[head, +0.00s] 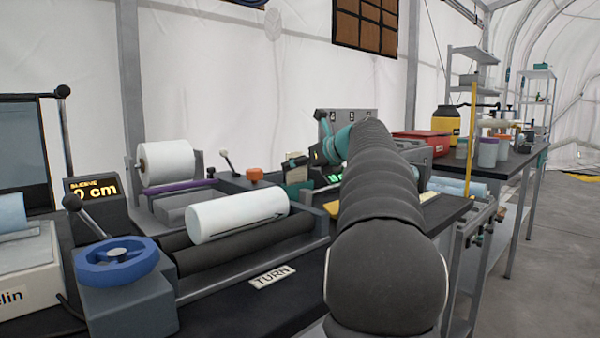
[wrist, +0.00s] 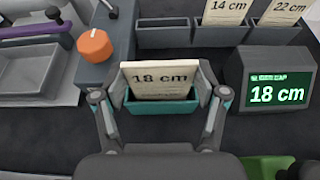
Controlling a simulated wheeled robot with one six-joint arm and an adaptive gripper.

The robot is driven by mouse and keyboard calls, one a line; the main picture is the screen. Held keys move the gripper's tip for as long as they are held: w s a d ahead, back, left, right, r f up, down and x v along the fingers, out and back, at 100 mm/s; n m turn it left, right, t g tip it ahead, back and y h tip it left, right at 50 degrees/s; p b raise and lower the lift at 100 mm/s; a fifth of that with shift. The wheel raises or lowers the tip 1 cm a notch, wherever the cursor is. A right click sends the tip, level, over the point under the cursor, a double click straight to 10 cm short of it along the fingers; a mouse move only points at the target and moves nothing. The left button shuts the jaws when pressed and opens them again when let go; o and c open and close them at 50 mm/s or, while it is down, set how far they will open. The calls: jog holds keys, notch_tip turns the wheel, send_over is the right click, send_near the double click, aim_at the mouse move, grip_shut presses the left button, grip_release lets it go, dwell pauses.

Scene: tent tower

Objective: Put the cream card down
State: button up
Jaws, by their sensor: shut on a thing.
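The cream card (wrist: 160,80) reads "18 cm" and stands in or just over a small teal holder (wrist: 162,105) in the wrist view. I cannot tell whether its lower edge rests on the holder's floor. My gripper (wrist: 162,93) is shut on the card, one finger at each side edge.
A screen reading "18 cm" (wrist: 277,92) stands right of the holder. Grey bins (wrist: 220,36) behind hold cards marked 14 cm and 22 cm. An orange knob (wrist: 95,44) is at left. A white roll (head: 238,214) lies on black rollers.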

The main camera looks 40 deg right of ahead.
jog(key=shift+f, duration=0.35)
jog(key=shift+f, duration=0.15)
jog(key=o, duration=0.9)
jog(key=shift+o, duration=0.2)
jog(key=shift+s+r, duration=0.2)
jog(key=shift+r, duration=0.05)
jog(key=a+v, duration=0.1)
jog(key=v, duration=1)
jog(key=shift+s+d+p, duration=0.25)
jog(key=shift+d+p, duration=0.1)
jog(key=shift+d, duration=0.15)
jog(key=shift+s+r, duration=0.1)
